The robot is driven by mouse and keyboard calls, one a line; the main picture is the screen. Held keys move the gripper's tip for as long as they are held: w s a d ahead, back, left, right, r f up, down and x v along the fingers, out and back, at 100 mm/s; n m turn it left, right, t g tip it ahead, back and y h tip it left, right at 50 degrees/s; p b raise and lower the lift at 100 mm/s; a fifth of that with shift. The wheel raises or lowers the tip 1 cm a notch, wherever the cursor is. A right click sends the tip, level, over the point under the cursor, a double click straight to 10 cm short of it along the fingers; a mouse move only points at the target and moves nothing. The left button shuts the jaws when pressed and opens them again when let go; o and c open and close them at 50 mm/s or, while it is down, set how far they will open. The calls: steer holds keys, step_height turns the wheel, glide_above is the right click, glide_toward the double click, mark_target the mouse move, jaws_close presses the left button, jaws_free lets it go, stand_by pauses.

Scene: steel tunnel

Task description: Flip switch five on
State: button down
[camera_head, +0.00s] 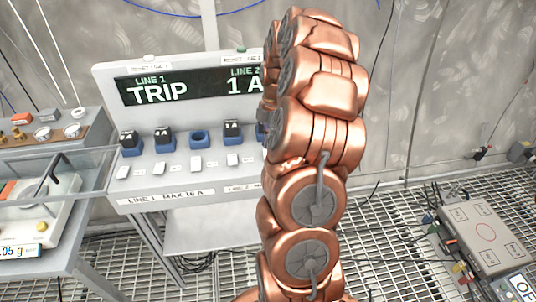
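A grey panel (190,183) carries a row of several white rocker switches, each below a blue socket. The leftmost switch (124,171) and the rightmost visible switch (232,159) are small, and their on or off positions are hard to read. No switch numbers are legible. The panel's right part, where a fifth switch would sit, is hidden behind my copper-coloured arm. The display (190,86) reads "LINE 1 TRIP" and, partly covered, "LINE 2 1 A". My gripper is hidden behind the arm, so its state does not show.
Black plugs sit in most visible blue sockets; the third socket (198,138) is empty. Reset labels lie along the panel's top. A bench with a scale (35,225) stands at left. A grey box (484,237) with cables lies at right on the grated floor (390,245).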

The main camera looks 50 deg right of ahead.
steer(key=shift+f+b, duration=0.65)
steer(key=shift+f, duration=0.55)
stand_by(1.0)
steer(key=shift+r, duration=0.1)
steer(key=shift+r+p, duration=0.4)
steer(key=shift+r, duration=3.05)
steer(key=shift+a, duration=0.1)
steer(key=s+a+r+m+g, duration=0.1)
steer(key=s+a+r+m, duration=0.15)
steer(key=a, duration=0.85)
steer(key=s+a+r+m, duration=0.2)
steer(key=a+r+m, duration=0.1)
steer(key=a, duration=0.7)
steer(key=s+a+f+m+h, duration=0.1)
steer(key=s+a+m, duration=0.4)
steer(key=s, duration=0.4)
steer(key=s+a+f+m+g, duration=0.1)
steer(key=s+a+f+m, duration=0.1)
steer(key=s+a+m, duration=0.4)
steer(key=s, duration=0.4)
steer(key=shift+a+h+p, duration=0.2)
steer(key=shift+h+p, duration=0.1)
steer(key=shift+h, duration=0.1)
